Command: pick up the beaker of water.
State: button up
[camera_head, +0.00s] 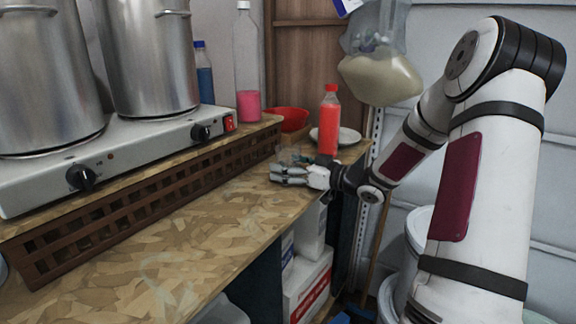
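My gripper (273,174) is low over the far right part of the wood-chip worktop (215,235), its fingers pointing left. The fingers look small and close together, and I cannot tell whether they are open or shut. A faint, clear outline (166,272) shows on the near part of the worktop; it may be the beaker of water, but it is too faint to be sure. It stands well apart from my gripper, nearer the camera and to the left. A pale, unclear patch just behind the fingers cannot be made out.
A red bottle (330,122), red bowl (291,119) and white plate (349,136) stand behind my gripper. A brown lattice shelf (140,198) carries a hotplate (125,150) with two steel pots. A bag of yellowish liquid (382,78) hangs above. The front worktop is mostly clear.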

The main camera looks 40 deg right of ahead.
jog(key=c, duration=1.3)
jog(key=shift+s, duration=0.1)
jog(key=shift+s+d+r+p, duration=0.2)
jog(key=shift+s+r+p, duration=0.05)
jog(key=shift+s+r, duration=0.25)
jog(key=shift+s+d+r+p, duration=0.2)
jog(key=shift+s+r, duration=0.2)
jog(key=shift+r, duration=0.05)
jog(key=s+d+r+p, duration=0.3)
jog(key=s+r, duration=0.3)
jog(key=s, duration=0.5)
jog(key=shift+d, duration=0.45)
